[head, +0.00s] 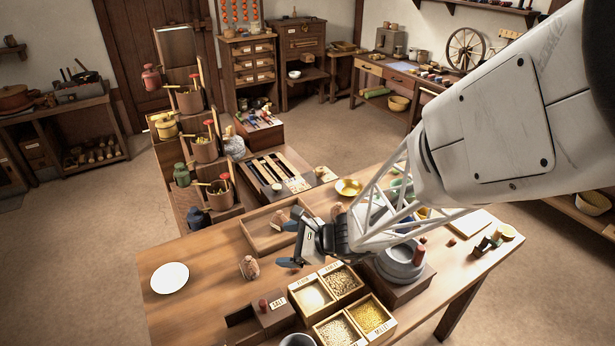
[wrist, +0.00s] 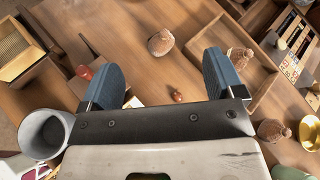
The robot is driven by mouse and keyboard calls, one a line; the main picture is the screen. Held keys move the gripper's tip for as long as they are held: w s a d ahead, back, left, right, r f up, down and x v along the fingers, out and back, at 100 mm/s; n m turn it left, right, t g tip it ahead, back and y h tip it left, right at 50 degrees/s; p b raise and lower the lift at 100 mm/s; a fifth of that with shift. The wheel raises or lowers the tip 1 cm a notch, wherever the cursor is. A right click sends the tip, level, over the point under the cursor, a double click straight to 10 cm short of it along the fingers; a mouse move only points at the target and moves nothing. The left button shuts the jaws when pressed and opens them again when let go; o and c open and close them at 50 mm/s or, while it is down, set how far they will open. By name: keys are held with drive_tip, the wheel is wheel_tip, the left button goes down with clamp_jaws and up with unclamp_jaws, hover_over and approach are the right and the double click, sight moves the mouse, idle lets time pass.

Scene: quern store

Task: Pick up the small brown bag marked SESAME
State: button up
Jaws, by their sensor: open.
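Three small brown bags show. One bag (head: 249,267) stands on the bare tabletop; it also shows ahead of the jaws in the wrist view (wrist: 161,42). A second bag (head: 279,218) is in the shallow wooden tray (head: 250,238); in the wrist view it is right of the right finger (wrist: 239,57). A third bag (head: 337,210) is beyond the tray, at the lower right of the wrist view (wrist: 272,130). I cannot read a SESAME mark on any. My gripper (head: 288,245) is open and empty above the table, its fingers (wrist: 163,65) apart from the bags.
A box of grain compartments (head: 318,295) and a salt box (head: 270,318) stand at the table's front. A grey quern (head: 400,262) is under my arm. A white plate (head: 170,278) lies at the left. A tiny brown object (wrist: 178,95) lies between the fingers in the wrist view.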

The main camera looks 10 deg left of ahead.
sight(252, 259)
drive_tip(key=a+f+m, duration=0.2)
drive_tip(key=f, duration=0.1)
drive_tip(key=w+a+f+m+t, duration=0.1)
drive_tip(key=a+f+m, duration=0.1)
drive_tip(key=f, duration=0.2)
drive_tip(key=a+f+m+t, duration=0.1)
drive_tip(key=a+f+m, duration=0.1)
drive_tip(key=f, duration=0.1)
drive_tip(key=shift+w+a+f+y, duration=0.15)
drive_tip(key=shift+w+f+y, duration=0.15)
drive_tip(key=shift+x, duration=1.25)
drive_tip(key=shift+x, duration=2.65)
drive_tip(key=shift+r, duration=0.1)
drive_tip(key=c, duration=1.1)
